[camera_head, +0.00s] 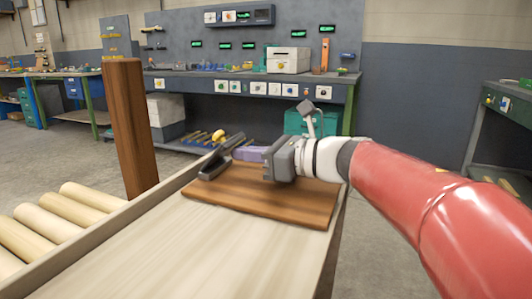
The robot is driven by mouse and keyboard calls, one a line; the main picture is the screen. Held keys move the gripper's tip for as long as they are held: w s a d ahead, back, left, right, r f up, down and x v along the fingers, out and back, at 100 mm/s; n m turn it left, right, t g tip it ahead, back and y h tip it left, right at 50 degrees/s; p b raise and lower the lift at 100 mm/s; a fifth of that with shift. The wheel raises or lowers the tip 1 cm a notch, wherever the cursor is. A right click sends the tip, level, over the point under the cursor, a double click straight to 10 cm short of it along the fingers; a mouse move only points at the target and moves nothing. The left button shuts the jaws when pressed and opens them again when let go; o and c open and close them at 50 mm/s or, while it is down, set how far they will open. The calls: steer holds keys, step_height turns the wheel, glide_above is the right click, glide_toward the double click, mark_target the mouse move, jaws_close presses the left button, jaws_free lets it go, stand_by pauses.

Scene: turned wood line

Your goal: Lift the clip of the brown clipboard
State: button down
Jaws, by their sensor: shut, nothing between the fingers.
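The brown clipboard (290,207) lies flat on the pale wooden bench top, its near edge toward me. Its dark grey clip (211,168) is at the board's left end, with a dark lever part slanting up to the right. My gripper (238,153) reaches in from the right, low over the far side of the board. Its purple-grey fingers are shut and empty, pointing left at the clip's lever. They look very close to the lever; I cannot tell if they touch it. The gripper body hides part of the board's far edge.
A brown wooden post (130,130) stands to the left, beside the bench's raised edge. Pale round wooden rods (62,218) lie left of it. The bench top (190,245) in front of the clipboard is clear. A grey workbench (375,58) stands behind.

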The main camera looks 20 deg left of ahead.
mark_target(235, 137)
steer(key=shift+a, duration=0.4)
steer(key=shift+r, duration=0.1)
steer(key=r+p, duration=0.1)
steer(key=p, duration=0.1)
steer(key=shift+a+r+h+p, duration=0.1)
steer(key=shift+h+p, duration=0.2)
steer(key=shift+h, duration=0.1)
steer(key=p, duration=0.1)
steer(key=r+h+p, duration=0.1)
steer(key=p, duration=0.1)
steer(key=shift+w+a, duration=0.1)
steer(key=shift+a, duration=0.15)
steer(key=shift+a+f+h+p, duration=0.1)
steer(key=shift+a+h+p, duration=0.05)
steer(key=shift+h+p, duration=0.2)
steer(key=shift+a+b, duration=0.2)
steer(key=shift+b, duration=0.15)
steer(key=shift+a, duration=0.25)
steer(key=shift+r, duration=0.35)
